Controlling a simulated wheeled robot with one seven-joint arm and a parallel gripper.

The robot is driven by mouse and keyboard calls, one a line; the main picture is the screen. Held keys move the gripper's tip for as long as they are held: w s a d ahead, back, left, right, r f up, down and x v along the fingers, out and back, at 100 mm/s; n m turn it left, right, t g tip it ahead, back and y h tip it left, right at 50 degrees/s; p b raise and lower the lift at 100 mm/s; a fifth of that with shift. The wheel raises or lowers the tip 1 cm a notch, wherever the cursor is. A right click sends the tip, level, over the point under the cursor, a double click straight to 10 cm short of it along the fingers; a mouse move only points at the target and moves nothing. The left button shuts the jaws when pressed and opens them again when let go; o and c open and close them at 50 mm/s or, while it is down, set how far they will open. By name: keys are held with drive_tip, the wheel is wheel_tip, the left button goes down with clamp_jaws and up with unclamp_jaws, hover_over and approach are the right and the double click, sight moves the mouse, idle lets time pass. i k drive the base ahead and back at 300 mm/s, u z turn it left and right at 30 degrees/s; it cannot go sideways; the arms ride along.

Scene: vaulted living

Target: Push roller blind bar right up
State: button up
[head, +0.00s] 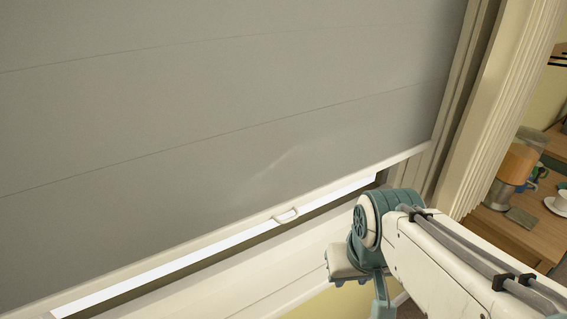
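The grey roller blind (220,110) hangs down over most of the window. Its pale bottom bar (220,235) slants across the view from lower left to upper right. A small pull loop (286,214) sits on the bar near its middle. A thin bright strip (200,258) shows below the bar, so the bar hangs a little above the sill. My gripper (358,275) is below and to the right of the loop, with a gap between them. It does not seem to touch the bar. My wrist partly hides it, and its finger opening is unclear.
The white window sill and frame (255,287) run below the blind. A fluted cream casing (505,105) stands to the right.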

sight(63, 242)
drive_tip(key=z, duration=0.2)
drive_tip(key=k, duration=0.35)
drive_tip(key=z, duration=0.55)
